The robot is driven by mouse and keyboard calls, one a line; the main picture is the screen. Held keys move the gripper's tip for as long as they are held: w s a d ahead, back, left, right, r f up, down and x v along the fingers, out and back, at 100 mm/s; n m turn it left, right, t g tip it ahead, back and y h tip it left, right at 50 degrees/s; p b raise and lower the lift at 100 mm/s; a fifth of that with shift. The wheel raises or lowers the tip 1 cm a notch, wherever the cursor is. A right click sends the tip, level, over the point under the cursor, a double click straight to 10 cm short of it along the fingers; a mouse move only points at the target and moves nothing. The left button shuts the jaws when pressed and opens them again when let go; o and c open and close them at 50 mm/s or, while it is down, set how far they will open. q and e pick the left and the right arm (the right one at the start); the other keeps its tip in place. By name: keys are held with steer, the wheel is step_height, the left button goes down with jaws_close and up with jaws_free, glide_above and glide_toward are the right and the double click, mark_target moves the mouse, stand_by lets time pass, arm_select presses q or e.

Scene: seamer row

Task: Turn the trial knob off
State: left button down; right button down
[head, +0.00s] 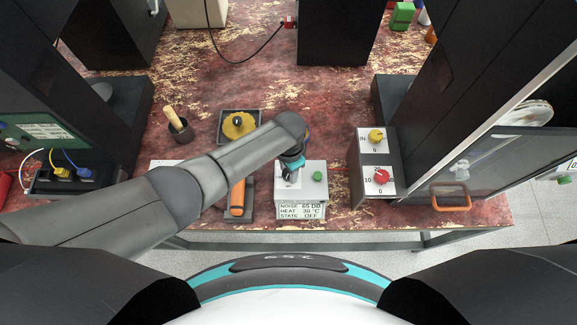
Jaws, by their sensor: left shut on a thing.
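A white box (313,193) stands near the table's front edge, with a green button (317,176) on its top. Its front display (301,211) reads NOISE 65 DB, HEAT 30 °C, STATE OFF. My left gripper (290,174) points down onto the left part of the box top and is shut on what looks like the trial knob. The fingers hide most of that knob, so its pointing direction and label cannot be read. My right gripper is not in view.
Right of the box, a panel carries a yellow knob (376,136) and a red knob (381,177). An orange-handled tool (237,198) lies left of the box. Tall dark machines flank both sides.

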arm_select(q)
steer(key=shift+n+p, duration=0.6)
steer(key=shift+n, duration=1.6)
steer(key=shift+c, duration=2.1)
jaws_free()
steer(key=shift+r, duration=0.1)
step_height(320, 180, up, 15)
steer(key=p, duration=0.5)
